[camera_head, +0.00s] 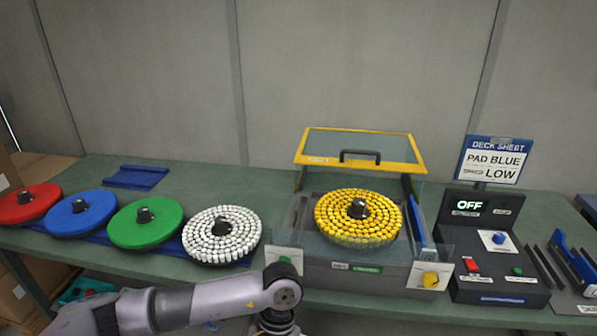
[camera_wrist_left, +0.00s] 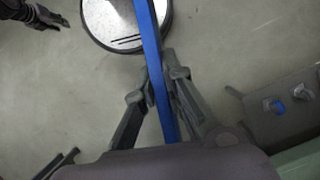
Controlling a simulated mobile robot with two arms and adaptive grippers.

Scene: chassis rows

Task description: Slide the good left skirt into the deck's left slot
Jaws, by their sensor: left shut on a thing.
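The deck (camera_head: 390,278) is a dark grey box with its yellow-framed lid raised and a yellow studded disc inside. A blue strip (camera_head: 416,219) stands along its right side; no blue strip shows along its left side. In the left wrist view my left gripper (camera_wrist_left: 161,78) is shut on a long blue skirt (camera_wrist_left: 150,40), which runs between the fingers and past the top edge of the picture. In the head view my left arm reaches in low, in front of the deck; its fingers and the skirt are hidden. A dark gripper, seemingly my right one (camera_wrist_left: 40,15), shows at the wrist view's upper left.
Red (camera_head: 28,203), blue (camera_head: 80,213), green (camera_head: 146,222) and white (camera_head: 222,235) discs line the bench's left. A control box (camera_head: 490,250) reading OFF stands right of the deck. A rack with a blue piece (camera_head: 574,257) and dark strips is at far right. The sign (camera_head: 494,160) reads PAD BLUE, LOW.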

